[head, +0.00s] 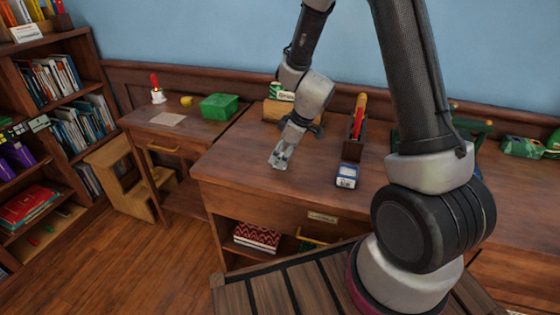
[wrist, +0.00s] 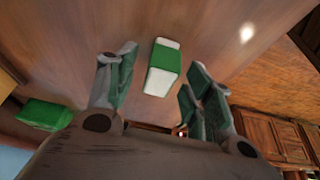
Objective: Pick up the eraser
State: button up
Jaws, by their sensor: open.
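The eraser (wrist: 163,68) looks like a small block with a green sleeve and white ends. In the wrist view it shows between my two spread fingers, on or just above the brown wooden desk surface. My gripper (head: 280,161) is open and points down over the front left part of the desk (head: 230,163). A gap shows on each side of the eraser, so the fingers do not appear to touch it. In the head view I cannot make out the eraser; my gripper seems to hide it.
A blue and white box (head: 347,176) and a dark holder with a red item (head: 356,125) stand right of my gripper. A green box (head: 220,106) sits on the side desk. Bookshelves line the left. Bare desk lies left of my gripper.

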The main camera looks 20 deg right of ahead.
jog(key=shift+x, duration=0.85)
grip_shut()
jog(key=shift+r, duration=0.1)
notch_tip(320, 180, up, 10)
jog(key=shift+f, duration=0.1)
